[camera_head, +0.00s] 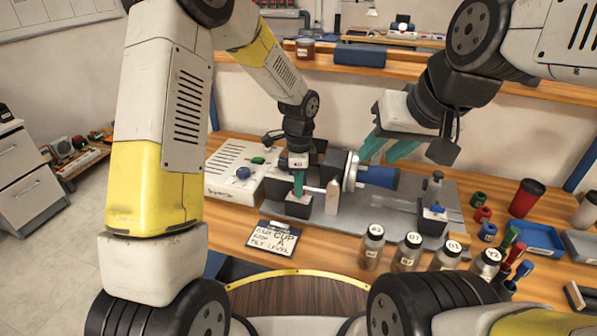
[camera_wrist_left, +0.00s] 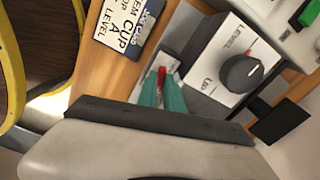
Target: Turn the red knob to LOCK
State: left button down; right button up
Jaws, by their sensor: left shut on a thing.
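The red knob (camera_wrist_left: 161,77) shows as a small red piece between the teal fingertips of my left gripper (camera_wrist_left: 162,90) in the left wrist view. My left gripper is shut on it. In the head view my left gripper (camera_head: 299,184) points down at the front of the fixture, and the fingers hide the knob. I cannot read its LOCK marking. My right gripper (camera_head: 388,148) is open, its teal fingers spread above a blue cylinder (camera_head: 379,177) beside a round silver chuck (camera_head: 350,171).
A dark LEVEL knob (camera_wrist_left: 241,73) sits beside the left gripper. A white control box (camera_head: 232,172) stands left of the fixture. A sign (camera_head: 273,241) reading CUP A LEVEL lies in front. Several labelled bottles (camera_head: 372,246) stand front right, with a red tumbler (camera_head: 526,197) beyond.

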pick_arm(q)
jog(key=n, duration=1.1)
jog(key=shift+n, duration=1.8)
jog(key=c, duration=1.8)
grip_release()
jog(key=shift+o, duration=0.2)
jog(key=shift+r, duration=3.95)
jog(key=shift+r, duration=0.1)
